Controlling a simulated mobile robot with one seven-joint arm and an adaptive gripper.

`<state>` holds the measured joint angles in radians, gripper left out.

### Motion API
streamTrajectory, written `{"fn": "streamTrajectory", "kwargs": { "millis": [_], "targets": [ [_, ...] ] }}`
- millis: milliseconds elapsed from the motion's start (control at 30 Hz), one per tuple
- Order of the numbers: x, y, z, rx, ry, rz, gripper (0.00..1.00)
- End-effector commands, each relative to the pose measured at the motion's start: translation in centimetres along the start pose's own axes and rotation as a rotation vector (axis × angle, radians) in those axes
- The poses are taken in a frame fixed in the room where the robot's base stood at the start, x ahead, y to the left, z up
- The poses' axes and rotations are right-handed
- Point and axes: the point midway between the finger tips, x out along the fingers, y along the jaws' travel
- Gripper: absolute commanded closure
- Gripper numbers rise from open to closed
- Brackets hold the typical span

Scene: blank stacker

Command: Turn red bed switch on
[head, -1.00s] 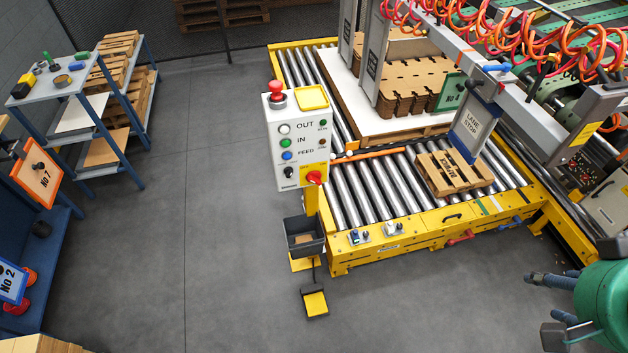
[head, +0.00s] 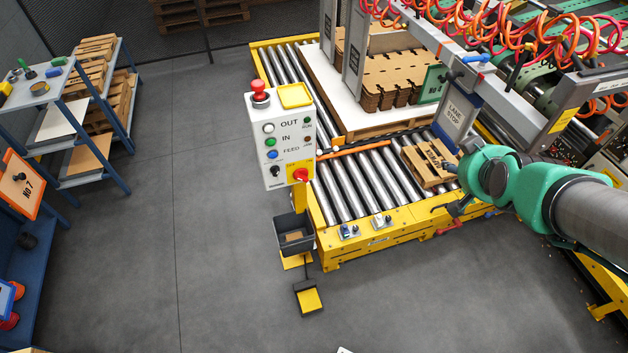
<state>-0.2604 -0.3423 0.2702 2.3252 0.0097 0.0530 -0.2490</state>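The yellow roller bed (head: 385,245) has a red lever-like handle (head: 452,228) low on its front side, which I take for the red bed switch. Its on or off position is too small to read. Two small switches on plates, one blue (head: 349,231) and one pale (head: 382,221), sit on the bed's front edge to the left. My gripper (head: 451,189) is at the end of my green arm, above the red handle in the picture. Its dark fingers look apart and empty, partly lost against the bed.
A small pallet (head: 428,164) lies on the rollers near my gripper. A black bin (head: 293,236) hangs below the box.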

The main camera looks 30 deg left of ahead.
Motion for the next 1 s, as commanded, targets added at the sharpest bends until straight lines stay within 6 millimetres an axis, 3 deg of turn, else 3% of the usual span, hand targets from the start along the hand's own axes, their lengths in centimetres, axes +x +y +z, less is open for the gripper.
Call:
{"fn": "streamTrajectory", "kwargs": {
  "millis": [33, 200, 500, 767, 1000],
  "targets": [
    [1.9, -1.2, -0.3, -0.03, 0.017, -0.011, 0.6],
    [7.0, -4.7, -1.8, -0.124, 0.107, -0.033, 0.6],
    [14.7, -12.3, -2.3, -0.28, 0.27, -0.062, 0.6],
    [19.3, -19.6, -0.6, -0.405, 0.417, -0.081, 0.6],
    [21.8, -26.3, 2.8, -0.51, 0.557, -0.092, 0.6]
  ]
}}
